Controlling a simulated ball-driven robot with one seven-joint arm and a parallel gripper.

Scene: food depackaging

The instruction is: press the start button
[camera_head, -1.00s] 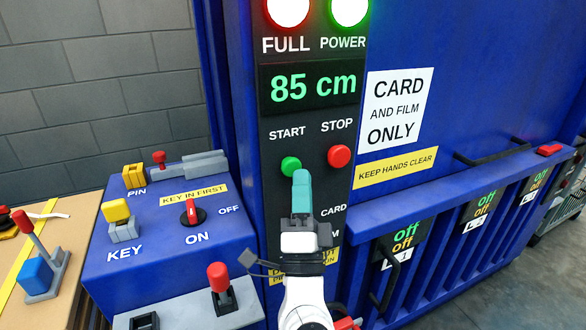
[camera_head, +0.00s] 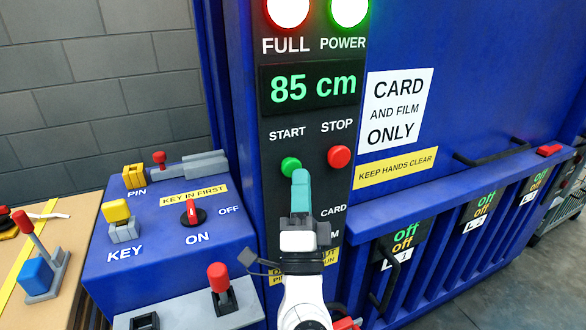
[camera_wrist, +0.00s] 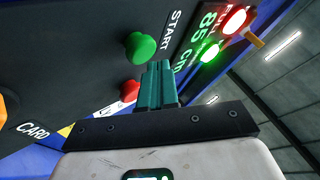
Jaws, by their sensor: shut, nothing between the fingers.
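The green start button (camera_head: 291,166) sits under the word START on the dark control panel (camera_head: 282,210). It also shows in the wrist view (camera_wrist: 140,47), just beyond my fingertips and to their left. My gripper (camera_head: 301,174) is shut and empty, its teal fingers together and pointing up at the panel. In the head view the fingertips overlap the button's lower right edge. In the wrist view the fingers (camera_wrist: 156,68) look close to the button, with a small gap. The red stop button (camera_head: 339,156) is right of the start button.
The display (camera_head: 308,89) reads 85 cm, below lit red and green lamps. A blue key box (camera_head: 160,235) with a red switch (camera_head: 191,211) set near ON stands at left. A red-topped lever (camera_head: 219,280) stands in front, left of my arm.

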